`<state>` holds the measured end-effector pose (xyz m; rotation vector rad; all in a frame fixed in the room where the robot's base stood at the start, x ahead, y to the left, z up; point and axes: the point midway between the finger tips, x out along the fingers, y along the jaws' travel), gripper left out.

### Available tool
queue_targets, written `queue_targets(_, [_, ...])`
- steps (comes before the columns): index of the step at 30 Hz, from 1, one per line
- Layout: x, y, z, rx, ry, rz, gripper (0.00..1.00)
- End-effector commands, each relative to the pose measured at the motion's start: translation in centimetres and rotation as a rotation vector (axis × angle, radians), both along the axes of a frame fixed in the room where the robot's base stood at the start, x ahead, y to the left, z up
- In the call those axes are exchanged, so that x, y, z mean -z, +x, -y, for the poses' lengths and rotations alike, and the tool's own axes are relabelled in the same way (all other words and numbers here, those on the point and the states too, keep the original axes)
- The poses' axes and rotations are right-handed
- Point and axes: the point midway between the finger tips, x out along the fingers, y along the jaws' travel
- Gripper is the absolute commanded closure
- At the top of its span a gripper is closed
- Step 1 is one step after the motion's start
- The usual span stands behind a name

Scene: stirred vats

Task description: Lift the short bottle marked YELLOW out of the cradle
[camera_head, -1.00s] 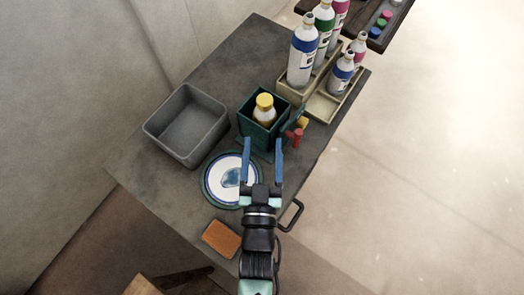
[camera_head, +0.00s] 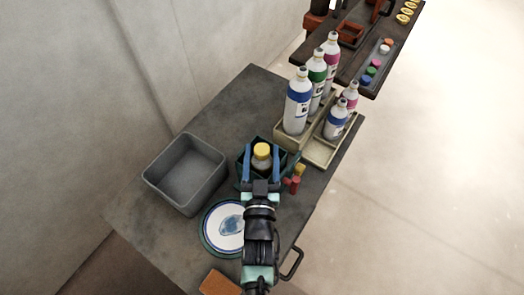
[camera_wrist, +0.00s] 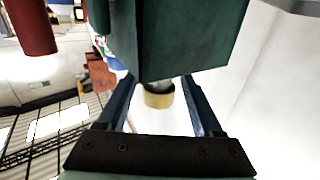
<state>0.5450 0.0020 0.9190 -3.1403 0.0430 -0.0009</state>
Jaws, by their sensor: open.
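The short bottle with a yellow cap (camera_head: 262,150) stands in the dark green cradle (camera_head: 243,176). Its lower body is hidden, and no lettering is readable. My gripper (camera_head: 262,156) is open, with one blue finger on each side of the bottle's top in the head view. In the wrist view the yellow cap (camera_wrist: 158,98) shows between the two fingers (camera_wrist: 160,95), with gaps on both sides. The cradle wall (camera_wrist: 185,35) fills the top of that view. I cannot tell how deep the fingers reach around the bottle.
A grey bin (camera_head: 186,172) is left of the cradle, and a round blue-and-white plate (camera_head: 226,226) is in front. Red and yellow pieces (camera_head: 296,181) sit close at its right. A tan rack (camera_head: 318,150) holds several bottles behind. A dark shelf (camera_head: 365,60) is farther back.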

Motion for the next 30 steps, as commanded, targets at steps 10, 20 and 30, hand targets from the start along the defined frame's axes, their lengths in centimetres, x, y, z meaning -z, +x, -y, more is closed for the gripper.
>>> queue_targets(10, [0.01, 0.57, 0.08, 0.001, -0.002, -0.001, 0.32])
queue_targets(20, [0.02, 0.54, 0.06, 0.001, -0.001, -0.001, 0.85])
queue_targets(30, [0.02, 0.52, 0.05, 0.001, -0.001, -0.001, 0.44])
